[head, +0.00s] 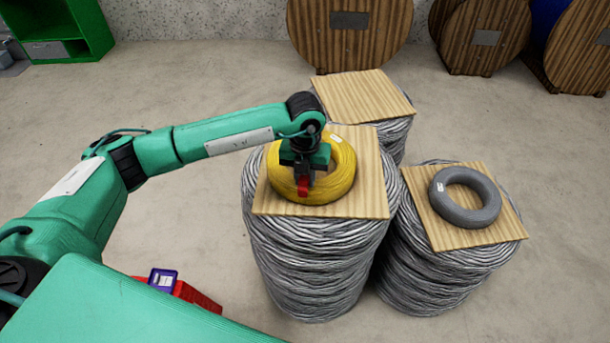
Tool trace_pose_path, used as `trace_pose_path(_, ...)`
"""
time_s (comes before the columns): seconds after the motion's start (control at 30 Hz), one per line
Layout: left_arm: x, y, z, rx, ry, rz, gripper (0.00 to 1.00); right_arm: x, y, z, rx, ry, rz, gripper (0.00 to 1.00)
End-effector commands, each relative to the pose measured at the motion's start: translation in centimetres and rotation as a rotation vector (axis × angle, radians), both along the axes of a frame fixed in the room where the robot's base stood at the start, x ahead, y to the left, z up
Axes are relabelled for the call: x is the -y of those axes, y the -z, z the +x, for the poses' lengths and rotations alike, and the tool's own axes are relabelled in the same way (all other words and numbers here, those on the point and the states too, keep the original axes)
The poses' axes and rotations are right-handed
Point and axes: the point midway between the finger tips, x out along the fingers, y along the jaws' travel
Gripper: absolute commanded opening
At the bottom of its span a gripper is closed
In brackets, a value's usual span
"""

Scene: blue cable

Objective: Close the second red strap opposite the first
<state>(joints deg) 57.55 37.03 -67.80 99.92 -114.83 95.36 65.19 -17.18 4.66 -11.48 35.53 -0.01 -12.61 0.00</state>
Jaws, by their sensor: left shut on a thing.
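A yellow cable coil (341,172) lies flat on a square wooden board (376,200) on top of a tall grey cable stack. My left gripper (303,180) points down over the near left part of the coil's ring. It is shut on a red strap (303,188) at the coil's near side. The fingers and wrist hide part of the strap and part of the ring, so I cannot tell how the strap's ends lie. No other red strap shows on the coil. My right gripper is not in view.
A grey coil (466,213) lies on a board on the stack to the right. An empty board (362,95) tops the stack behind. Wooden drums (350,30) stand at the back. A red case (195,297) with a purple-framed device (163,279) is at the lower left.

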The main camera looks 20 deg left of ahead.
Motion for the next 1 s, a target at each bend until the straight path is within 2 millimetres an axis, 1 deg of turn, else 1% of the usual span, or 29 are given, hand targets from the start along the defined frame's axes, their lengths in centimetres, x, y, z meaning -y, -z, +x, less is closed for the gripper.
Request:
trace_pose_path(0.17, 0.0, -0.1, 0.0, 0.0, 0.0, 0.0, 0.01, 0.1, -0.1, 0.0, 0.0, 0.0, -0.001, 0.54)
trace_pose_path(0.57, 0.0, -1.2, 0.0, 0.0, 0.0, 0.0, 0.01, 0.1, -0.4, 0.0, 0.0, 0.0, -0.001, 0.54)
trace_pose_path(1.0, 0.0, -1.2, 0.0, 0.0, 0.0, 0.0, 0.01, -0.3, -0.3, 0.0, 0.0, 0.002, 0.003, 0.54)
